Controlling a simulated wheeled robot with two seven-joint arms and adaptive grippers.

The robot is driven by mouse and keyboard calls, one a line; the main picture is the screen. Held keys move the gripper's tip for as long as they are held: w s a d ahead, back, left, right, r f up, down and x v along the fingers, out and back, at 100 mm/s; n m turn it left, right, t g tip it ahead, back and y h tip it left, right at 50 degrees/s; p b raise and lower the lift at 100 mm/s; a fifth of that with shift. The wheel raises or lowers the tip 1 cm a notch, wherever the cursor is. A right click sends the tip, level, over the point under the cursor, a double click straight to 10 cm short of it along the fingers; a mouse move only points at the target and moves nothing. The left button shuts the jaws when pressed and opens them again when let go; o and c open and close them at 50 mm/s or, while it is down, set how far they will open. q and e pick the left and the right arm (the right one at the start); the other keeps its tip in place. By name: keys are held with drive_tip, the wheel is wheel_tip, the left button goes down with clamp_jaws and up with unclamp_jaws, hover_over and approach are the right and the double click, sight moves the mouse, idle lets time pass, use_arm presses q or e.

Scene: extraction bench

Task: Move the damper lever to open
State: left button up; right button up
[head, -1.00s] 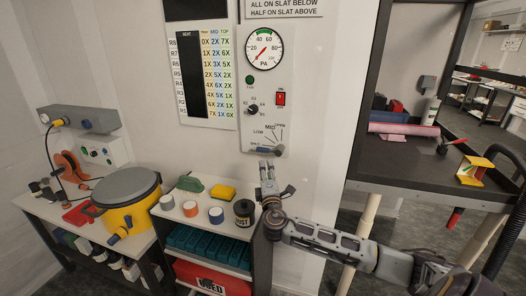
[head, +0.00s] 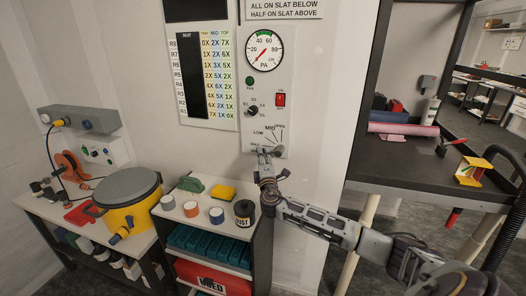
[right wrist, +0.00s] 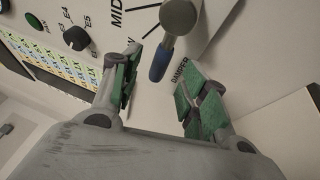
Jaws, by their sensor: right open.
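The damper lever (right wrist: 160,63) has a grey round pivot and a blue-grey grip. In the right wrist view its grip lies between my right gripper's green-padded fingers (right wrist: 159,68), with a gap on both sides. The panel prints SHUT, LOW, MID and OPEN around the lever. In the head view my right gripper (head: 268,152) is at the bottom of the panel (head: 265,105), in front of the lever's SHUT end and hiding most of it. My right gripper is open. My left gripper is not in view.
Above the lever are a red rocker switch (head: 280,100), a black knob (head: 253,111) and a round gauge (head: 264,50). A small shelf (head: 263,222) with jars stands below left. A dark bench (head: 405,150) is to the right.

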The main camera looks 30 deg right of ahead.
drive_tip(key=shift+p+x, duration=0.3)
drive_tip(key=shift+x, duration=2.25)
clamp_jaws()
